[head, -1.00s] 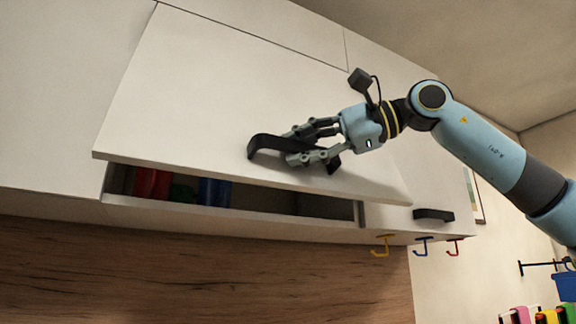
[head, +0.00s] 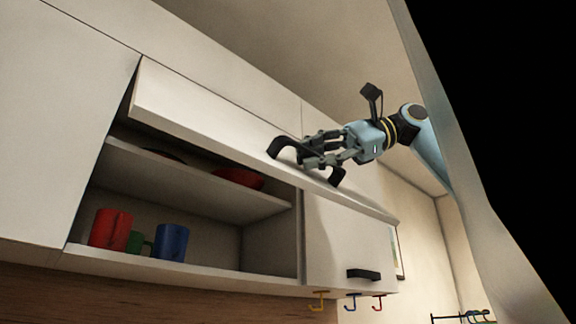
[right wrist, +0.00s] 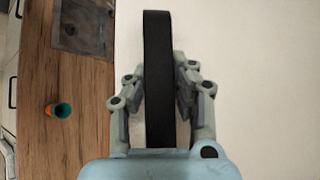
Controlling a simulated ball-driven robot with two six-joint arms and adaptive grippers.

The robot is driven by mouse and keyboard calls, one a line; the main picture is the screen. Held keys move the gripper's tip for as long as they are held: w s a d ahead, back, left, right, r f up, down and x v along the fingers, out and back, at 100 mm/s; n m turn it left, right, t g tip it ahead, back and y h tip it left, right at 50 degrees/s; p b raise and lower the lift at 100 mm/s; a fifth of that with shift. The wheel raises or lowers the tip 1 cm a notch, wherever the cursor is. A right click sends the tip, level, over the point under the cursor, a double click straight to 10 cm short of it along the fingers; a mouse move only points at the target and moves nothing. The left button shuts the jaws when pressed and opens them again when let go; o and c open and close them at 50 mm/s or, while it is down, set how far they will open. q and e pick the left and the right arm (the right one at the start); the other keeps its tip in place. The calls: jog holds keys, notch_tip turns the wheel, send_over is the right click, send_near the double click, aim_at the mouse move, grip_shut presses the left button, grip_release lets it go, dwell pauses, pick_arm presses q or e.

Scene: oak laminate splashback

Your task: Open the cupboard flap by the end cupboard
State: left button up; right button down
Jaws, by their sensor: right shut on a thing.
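The white cupboard flap (head: 200,112) is swung up and outward, well open, with its hinge side at the top. Its black bar handle (head: 283,147) runs along the lower part of the flap. My right gripper (head: 310,155) is shut on the handle. In the right wrist view the handle (right wrist: 158,80) stands between the two fingers (right wrist: 160,95). The end cupboard (head: 340,235), with a black handle (head: 363,274), is closed, right of the opening. My left gripper is not in view.
Inside the opening are a shelf (head: 190,182), a red bowl (head: 238,178), a red mug (head: 111,229), a green mug (head: 136,242) and a blue mug (head: 172,242). Coloured hooks (head: 352,301) hang under the end cupboard. A wooden worktop (right wrist: 60,140) with a teal cup (right wrist: 60,110) lies below.

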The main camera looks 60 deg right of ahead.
jog(key=s+a+r+p, duration=0.2)
jog(key=s+r+p, duration=0.5)
jog(key=r, duration=0.6)
jog(key=shift+s+a+r, duration=0.2)
jog(key=shift+s+r, duration=0.15)
jog(key=shift+s, duration=0.8)
jog(key=c, duration=1.6)
grip_release()
jog(key=shift+s, duration=0.15)
jog(key=o, duration=0.5)
jog(key=shift+s+r, duration=0.15)
jog(key=shift+s, duration=0.4)
jog(key=v, duration=1.1)
jog(key=shift+s+d+r, duration=0.15)
jog(key=shift+d+r, duration=0.1)
jog(key=shift+d, duration=0.1)
